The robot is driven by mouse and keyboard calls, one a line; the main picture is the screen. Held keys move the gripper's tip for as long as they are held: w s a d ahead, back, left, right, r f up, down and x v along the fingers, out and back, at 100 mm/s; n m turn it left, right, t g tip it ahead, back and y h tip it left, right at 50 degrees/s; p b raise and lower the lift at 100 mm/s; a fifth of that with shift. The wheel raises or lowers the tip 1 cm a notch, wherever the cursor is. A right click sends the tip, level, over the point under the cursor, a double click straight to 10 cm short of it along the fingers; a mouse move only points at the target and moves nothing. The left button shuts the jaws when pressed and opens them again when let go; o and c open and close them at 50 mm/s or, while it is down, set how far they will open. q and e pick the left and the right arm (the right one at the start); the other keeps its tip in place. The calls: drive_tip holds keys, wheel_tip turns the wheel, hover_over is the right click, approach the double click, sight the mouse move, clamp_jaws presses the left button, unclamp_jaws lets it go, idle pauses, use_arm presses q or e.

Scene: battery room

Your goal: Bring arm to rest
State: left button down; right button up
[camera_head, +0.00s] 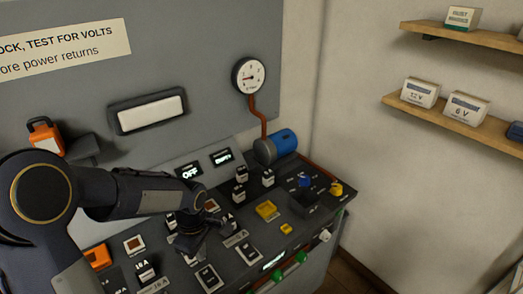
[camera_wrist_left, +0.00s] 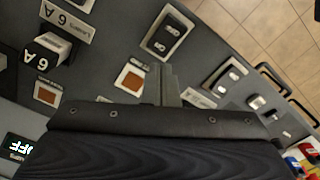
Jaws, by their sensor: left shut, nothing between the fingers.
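My left arm reaches in from the left in the head view and bends over the sloping control panel (camera_head: 215,255). My left gripper (camera_head: 190,243) points down close above the panel, among the labelled fuse blocks and sockets; I cannot tell whether it touches anything. In the left wrist view its fingers (camera_wrist_left: 170,88) are together with nothing between them, and the dark wrist body hides the lower part. My right gripper is in neither view.
Dark fuse blocks (camera_head: 241,173) stand on the panel behind the gripper. A blue cylinder (camera_head: 283,141) and a gauge (camera_head: 249,76) are at the back. An orange padlock (camera_head: 44,135) hangs at the left. Wall shelves (camera_head: 470,122) hold boxes at the right.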

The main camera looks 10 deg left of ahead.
use_arm(q)
drive_tip(key=s+d+r+m+t+h, duration=0.2)
drive_tip(key=s+r+m, duration=0.4)
drive_tip(key=s+m, duration=0.1)
drive_tip(key=s+d+r+m+t+h, duration=0.1)
drive_tip(key=s+r+m, duration=0.4)
drive_tip(key=s, duration=0.5)
drive_tip(key=d+m+t, duration=0.1)
drive_tip(key=m+t, duration=0.1)
drive_tip(key=shift+r+t+h, duration=0.3)
drive_tip(key=shift+r+h, duration=0.1)
